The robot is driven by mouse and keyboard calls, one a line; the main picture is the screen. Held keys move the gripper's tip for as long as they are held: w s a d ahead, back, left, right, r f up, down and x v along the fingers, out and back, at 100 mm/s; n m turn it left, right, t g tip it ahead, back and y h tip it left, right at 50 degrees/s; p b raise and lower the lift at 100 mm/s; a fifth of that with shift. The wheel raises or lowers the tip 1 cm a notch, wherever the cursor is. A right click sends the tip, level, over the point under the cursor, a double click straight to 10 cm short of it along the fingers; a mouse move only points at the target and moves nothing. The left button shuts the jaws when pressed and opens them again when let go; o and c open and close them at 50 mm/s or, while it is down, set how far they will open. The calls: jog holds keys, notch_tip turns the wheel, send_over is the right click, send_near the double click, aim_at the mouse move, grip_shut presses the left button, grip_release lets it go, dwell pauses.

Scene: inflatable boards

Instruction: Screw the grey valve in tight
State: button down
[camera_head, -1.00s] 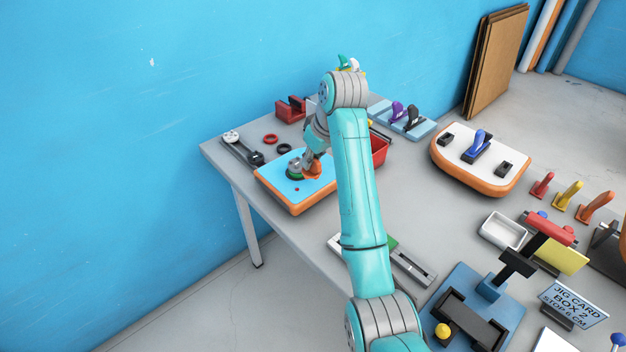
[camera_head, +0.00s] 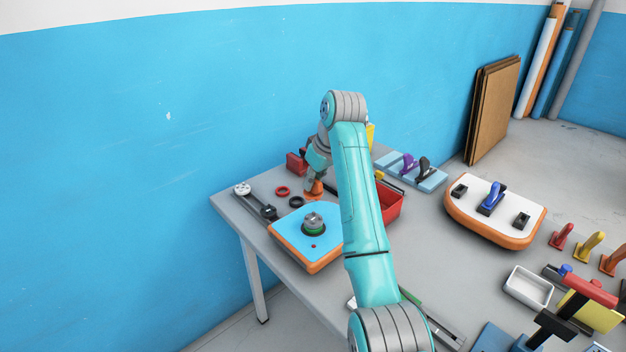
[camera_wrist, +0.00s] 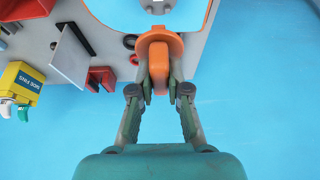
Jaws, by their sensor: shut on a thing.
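The grey valve (camera_head: 313,219) sits in a dark and green ring (camera_head: 313,232) on the blue-topped, orange-edged board (camera_head: 290,236). How tight it is cannot be told. My gripper (camera_wrist: 160,88) is shut on an orange tool (camera_wrist: 161,52) with a flat handle and a rounded, wider end. In the head view, the orange tool (camera_head: 314,188) is behind the board's far edge, apart from the valve. My arm partly hides the gripper there.
A red ring (camera_head: 282,190) and a black ring (camera_head: 297,202) lie behind the board. A black pump-like tool (camera_head: 256,203) lies at the table's left edge. A red bin (camera_head: 391,203) stands right of my arm. A yellow box (camera_wrist: 22,82) shows in the wrist view.

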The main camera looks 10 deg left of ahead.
aim_at(315, 193)
jog(key=shift+f, duration=2.75)
jog(key=shift+f, duration=1.05)
jog(key=c, duration=1.1)
grip_release()
jog(key=shift+o, duration=0.2)
jog(key=shift+v, duration=3.75)
